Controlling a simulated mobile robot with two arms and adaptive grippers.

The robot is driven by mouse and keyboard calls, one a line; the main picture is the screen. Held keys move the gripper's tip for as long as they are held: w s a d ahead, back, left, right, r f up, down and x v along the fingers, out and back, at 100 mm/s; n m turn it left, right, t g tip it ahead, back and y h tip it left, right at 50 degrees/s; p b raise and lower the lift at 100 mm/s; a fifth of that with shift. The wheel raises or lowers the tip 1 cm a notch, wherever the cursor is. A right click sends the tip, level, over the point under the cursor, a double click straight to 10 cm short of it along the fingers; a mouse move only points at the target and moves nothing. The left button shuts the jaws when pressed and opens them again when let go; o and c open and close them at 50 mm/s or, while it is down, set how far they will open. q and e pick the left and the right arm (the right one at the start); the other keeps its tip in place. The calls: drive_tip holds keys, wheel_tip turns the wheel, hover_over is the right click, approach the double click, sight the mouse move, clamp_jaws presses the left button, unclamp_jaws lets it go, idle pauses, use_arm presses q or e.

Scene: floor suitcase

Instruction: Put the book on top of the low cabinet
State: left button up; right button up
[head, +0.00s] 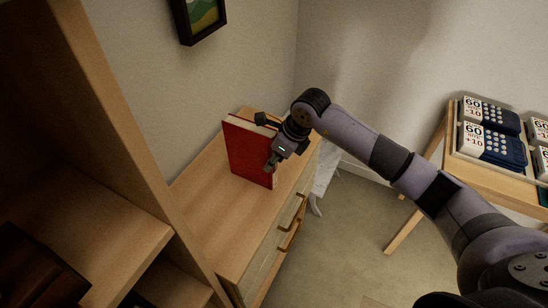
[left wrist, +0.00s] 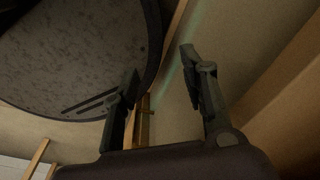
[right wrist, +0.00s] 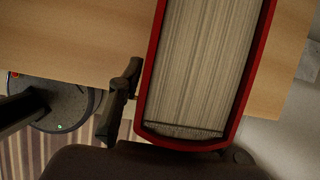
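The red book (head: 248,153) stands upright on the wooden top of the low cabinet (head: 206,205), near the wall. My right gripper (head: 266,140) is at the book's upper right side, with one finger in front of the red cover and the other behind its top edge. In the right wrist view the book (right wrist: 200,70) shows its pale pages between red covers. A small gap shows beside the left finger there; the other finger is mostly hidden by the book. My right gripper looks open around it. My left gripper (left wrist: 160,70) is open and empty.
A tall wooden shelf (head: 120,110) stands close on the left. A picture frame (head: 200,18) hangs on the wall above the cabinet. Open floor lies between cabinet and table.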

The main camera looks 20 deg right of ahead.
drive_tip(key=o, duration=0.3)
drive_tip(key=shift+o, duration=0.2)
drive_tip(key=b+v, duration=0.2)
drive_tip(key=v, duration=1)
